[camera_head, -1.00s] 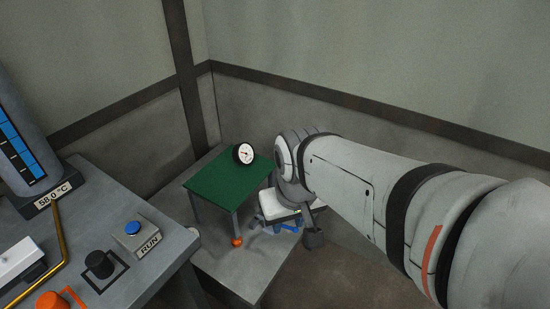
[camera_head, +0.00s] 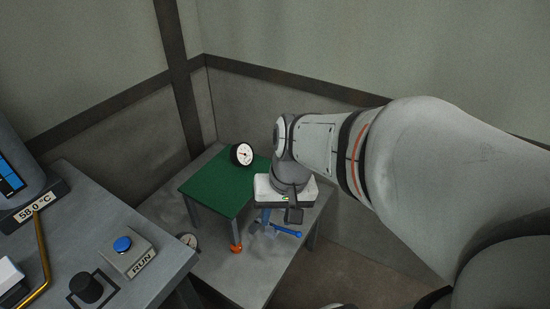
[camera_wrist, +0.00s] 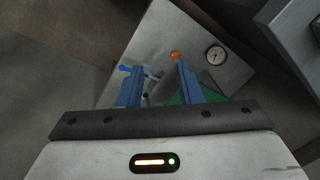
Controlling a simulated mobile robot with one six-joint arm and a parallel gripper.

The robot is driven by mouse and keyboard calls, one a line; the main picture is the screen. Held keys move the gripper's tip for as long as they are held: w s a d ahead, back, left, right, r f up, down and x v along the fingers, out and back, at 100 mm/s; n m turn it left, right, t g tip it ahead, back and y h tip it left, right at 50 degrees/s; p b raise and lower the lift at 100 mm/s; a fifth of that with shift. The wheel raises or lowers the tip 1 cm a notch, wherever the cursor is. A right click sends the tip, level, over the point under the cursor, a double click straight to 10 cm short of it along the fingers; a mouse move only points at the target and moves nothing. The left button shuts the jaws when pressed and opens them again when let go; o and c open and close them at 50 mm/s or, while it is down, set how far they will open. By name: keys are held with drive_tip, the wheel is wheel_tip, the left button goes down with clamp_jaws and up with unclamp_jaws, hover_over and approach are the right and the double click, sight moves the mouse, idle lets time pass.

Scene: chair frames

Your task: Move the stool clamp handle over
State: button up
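A green-topped stool (camera_head: 222,184) stands on a grey platform, with an orange knob (camera_head: 236,248) low at its near leg. My gripper (camera_head: 268,219) points down above the platform, just right of the stool. Its blue fingers (camera_wrist: 157,78) are apart, with no object clearly held between them. Which part is the clamp handle is not certain.
A round dial (camera_head: 242,154) stands on the stool top; another dial (camera_head: 188,240) is on the platform (camera_head: 225,266) left of the orange knob. A workbench (camera_head: 150,200) with a blue RUN button (camera_head: 122,244) is at the left. Walls close the back.

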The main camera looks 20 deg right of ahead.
drive_tip(key=w+d+f+m+y+b, duration=0.1)
drive_tip(key=w+f+m+y+b, duration=0.1)
drive_tip(key=f+m, duration=0.3)
drive_tip(key=w+d+f+m+y+b, duration=0.2)
drive_tip(key=f+b, duration=0.1)
drive_tip(key=f, duration=0.4)
drive_tip(key=m+t+y+b, duration=0.2)
drive_tip(key=m+t+b, duration=0.7)
drive_tip(key=m, duration=1)
approach(301, 235)
drive_tip(key=w+f, duration=0.2)
drive_tip(key=a+b+x, duration=0.1)
drive_tip(key=b+x, duration=0.2)
drive_tip(key=x, duration=0.4)
drive_tip(key=shift+s+r+y+b, duration=0.15)
drive_tip(key=shift+s+y+b, duration=0.05)
drive_tip(key=shift+y+b, duration=0.1)
drive_tip(key=shift+r, duration=0.15)
drive_tip(key=shift+c, duration=0.6)
drive_tip(key=c, duration=0.4)
drive_tip(key=shift+w+a+r+p, duration=0.15)
drive_tip(key=shift+r+p, duration=0.2)
drive_tip(key=shift+r, duration=0.15)
drive_tip(key=shift+w+a+r+p, duration=0.15)
drive_tip(key=shift+r+p, duration=0.25)
drive_tip(key=shift+r, duration=0.15)
drive_tip(key=shift+w+a+r+p, duration=0.15)
drive_tip(key=shift+r+p, duration=0.2)
drive_tip(key=shift+r, duration=0.15)
